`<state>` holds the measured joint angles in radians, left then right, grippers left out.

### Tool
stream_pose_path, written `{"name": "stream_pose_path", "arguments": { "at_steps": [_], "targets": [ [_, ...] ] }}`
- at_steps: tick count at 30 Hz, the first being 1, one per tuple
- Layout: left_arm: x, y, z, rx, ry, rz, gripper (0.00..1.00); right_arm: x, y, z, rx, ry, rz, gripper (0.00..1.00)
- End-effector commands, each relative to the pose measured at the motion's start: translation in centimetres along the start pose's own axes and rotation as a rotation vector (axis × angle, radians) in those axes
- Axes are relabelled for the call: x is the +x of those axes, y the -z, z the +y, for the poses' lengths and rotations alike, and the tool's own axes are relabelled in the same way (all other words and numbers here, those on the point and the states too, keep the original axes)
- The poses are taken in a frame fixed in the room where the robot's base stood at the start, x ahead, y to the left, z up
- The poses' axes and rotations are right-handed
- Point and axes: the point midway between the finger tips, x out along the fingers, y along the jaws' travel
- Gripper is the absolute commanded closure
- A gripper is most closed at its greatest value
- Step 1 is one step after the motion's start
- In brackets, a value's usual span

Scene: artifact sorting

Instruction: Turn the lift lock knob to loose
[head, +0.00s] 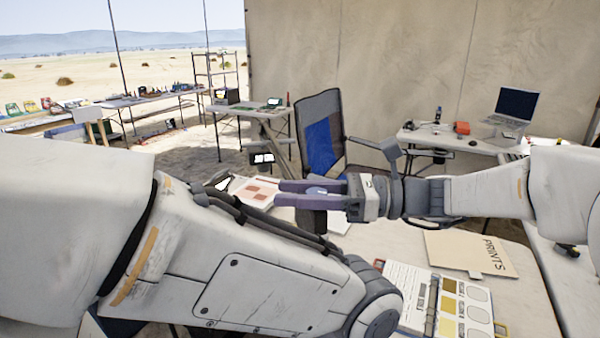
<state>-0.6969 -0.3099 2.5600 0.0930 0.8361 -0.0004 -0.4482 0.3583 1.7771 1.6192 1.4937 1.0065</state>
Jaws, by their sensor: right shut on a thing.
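My right gripper (281,193) reaches in from the right above the table, its two purple-grey fingers pointing left. It is shut on a small pale bluish thing (317,191), mostly hidden between the fingers. I take this for the lift lock knob, but too little shows to be sure or to read its setting. A dark upright part (312,221) shows just below the fingers; I cannot tell whether it joins the held thing. My left arm crosses the foreground from the left, and its gripper is out of view.
A tan folder marked PRINTS (465,251) and a colour chart card (440,303) lie on the near table (405,245). Papers with red patches (255,191) lie behind my left forearm. A folding chair (322,135) stands behind. A laptop (514,108) is on the back-right table.

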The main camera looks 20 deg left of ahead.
Motion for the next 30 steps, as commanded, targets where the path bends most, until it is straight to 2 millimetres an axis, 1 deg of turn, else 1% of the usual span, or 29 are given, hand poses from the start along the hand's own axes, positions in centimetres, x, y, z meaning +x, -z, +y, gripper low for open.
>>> {"name": "stream_pose_path", "arguments": {
  "at_steps": [1, 9, 15, 21, 25, 30],
  "targets": [
    [-1.5, 0.1, 0.1, 0.0, 0.0, 0.0, 0.36, 0.0, -0.6, 0.0, 0.005, -0.045, 0.001, 1.0],
    [-6.0, 0.3, 0.4, 0.0, 0.0, 0.0, 0.36, -0.1, -0.7, 0.8, 0.004, -0.294, 0.0, 1.0],
    [-8.8, 0.5, 0.6, 0.0, 0.0, 0.0, 0.36, -0.3, -0.6, 1.4, 0.003, -0.448, 0.0, 1.0],
    [-10.7, 0.6, 0.8, 0.0, 0.0, 0.0, 0.36, -0.4, -0.4, 1.7, 0.001, -0.555, 0.0, 1.0],
    [-11.4, 0.6, 0.8, 0.0, 0.0, 0.0, 0.36, -0.5, -0.3, 1.9, -0.001, -0.598, 0.0, 1.0],
    [-11.8, 0.6, 0.8, 0.0, 0.0, 0.0, 0.36, -0.6, -0.1, 2.0, -0.002, -0.628, -0.001, 1.0]
  ]
}}
